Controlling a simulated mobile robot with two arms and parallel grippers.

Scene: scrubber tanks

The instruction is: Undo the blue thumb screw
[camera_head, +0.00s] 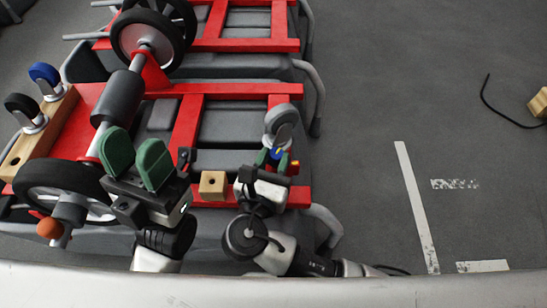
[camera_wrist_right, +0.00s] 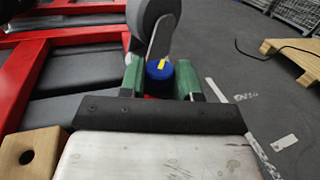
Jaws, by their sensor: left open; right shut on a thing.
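The blue thumb screw (camera_head: 277,152) with a yellow mark on top sits at the foot of a grey caster wheel (camera_head: 282,120), at the right end of the red frame. In the right wrist view the screw (camera_wrist_right: 159,69) is between the two green fingers. My right gripper (camera_head: 272,158) is shut on it; the fingertips' exact contact is partly hidden. My left gripper (camera_head: 138,160) is open and empty, its green fingers up, over the red frame near a large dark wheel (camera_head: 62,192).
A wooden block with a hole (camera_head: 213,185) sits on the red frame (camera_head: 235,90) between my grippers. A wooden rack (camera_head: 40,135) at left holds a blue-wheeled caster (camera_head: 45,75) and a black one (camera_head: 22,105). Grey floor at right is mostly clear, with a cable (camera_head: 497,112).

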